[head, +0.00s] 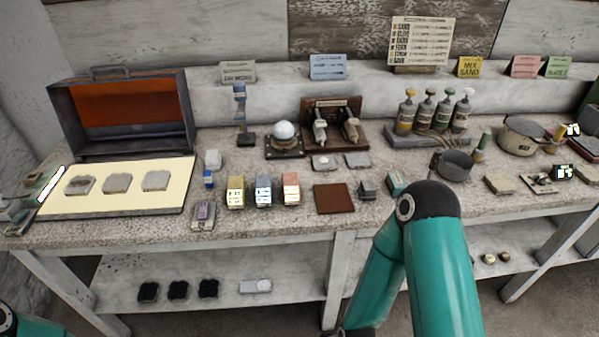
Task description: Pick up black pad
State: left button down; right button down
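Three small black pads lie in a row on the lower shelf (225,302) under the bench: a left one (149,291), a middle one (178,290) and a right one (208,288). They are apart from one another and uncovered. My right arm shows as a bent teal elbow at lower centre right, and its gripper is below the picture. Only a bit of my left arm shows in the bottom left corner, and its gripper is out of view.
A pale slab (255,286) lies right of the pads. The bench top (290,222) above holds an open case (125,110), three coloured blocks, a brown square (333,198), bottles and pots. Bench legs (335,270) flank the shelf. My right arm hides part of it.

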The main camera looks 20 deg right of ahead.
aim_at(367, 189)
jog(key=u, duration=0.9)
jog(key=k, duration=0.95)
jog(key=z, duration=0.9)
jog(key=i, duration=1)
